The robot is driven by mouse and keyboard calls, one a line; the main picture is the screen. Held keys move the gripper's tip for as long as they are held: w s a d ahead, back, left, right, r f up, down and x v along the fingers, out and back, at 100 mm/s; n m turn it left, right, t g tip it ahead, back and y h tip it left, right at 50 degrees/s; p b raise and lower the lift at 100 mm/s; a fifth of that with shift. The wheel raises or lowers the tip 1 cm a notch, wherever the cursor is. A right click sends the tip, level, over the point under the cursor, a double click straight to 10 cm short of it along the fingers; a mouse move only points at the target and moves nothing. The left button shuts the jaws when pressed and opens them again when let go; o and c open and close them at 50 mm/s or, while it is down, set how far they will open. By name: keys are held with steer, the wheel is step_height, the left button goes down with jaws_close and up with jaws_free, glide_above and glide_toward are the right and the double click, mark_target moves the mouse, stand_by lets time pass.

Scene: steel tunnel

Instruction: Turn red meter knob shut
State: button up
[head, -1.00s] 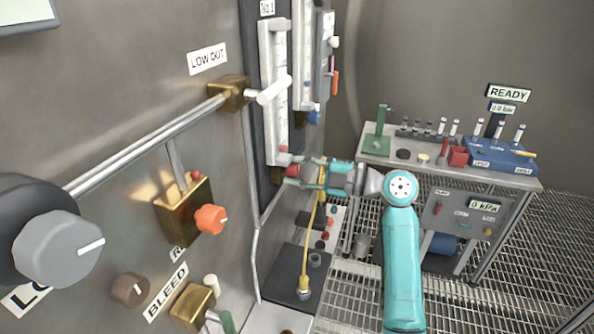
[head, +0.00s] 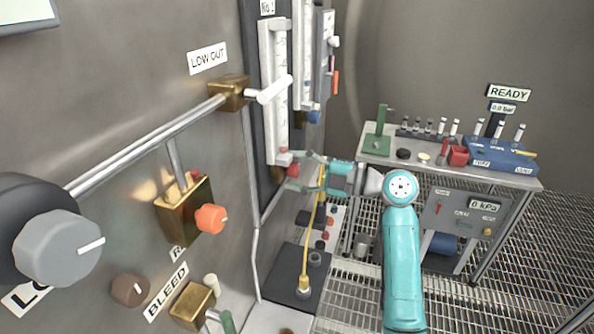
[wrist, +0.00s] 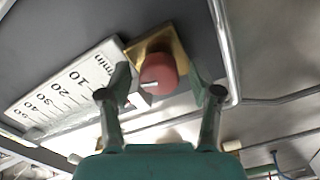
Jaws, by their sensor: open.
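The red meter knob (head: 293,170) sits at the foot of the nearer flow meter (head: 276,95) on the steel panel. In the wrist view the red knob (wrist: 158,73) shows face-on with a white pointer line, on a brass square mount (wrist: 178,45). My gripper (head: 296,171) is at the knob, with its fingers spread. In the wrist view the open fingers (wrist: 160,85) stand on either side of the knob, with gaps visible. I cannot tell how far the tips reach along its depth.
An orange-red knob (head: 211,219) on a brass valve and a large grey knob (head: 58,248) are nearer on the panel. A bench (head: 450,172) with tubes and a blue box stands right. Grating floor lies between.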

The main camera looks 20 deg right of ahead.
steer(key=v, duration=1.2)
steer(key=w+a+m, duration=0.2)
steer(key=a+m, duration=0.1)
steer(key=m, duration=0.1)
steer(key=w+a+m, duration=0.3)
steer(key=m, duration=0.2)
steer(key=w+a+m, duration=0.2)
steer(key=a+m, duration=0.1)
steer(key=m, duration=0.1)
steer(key=shift+w+a, duration=0.25)
steer(key=shift+a, duration=0.05)
stand_by(0.4)
steer(key=shift+f, duration=0.1)
steer(key=c, duration=1.2)
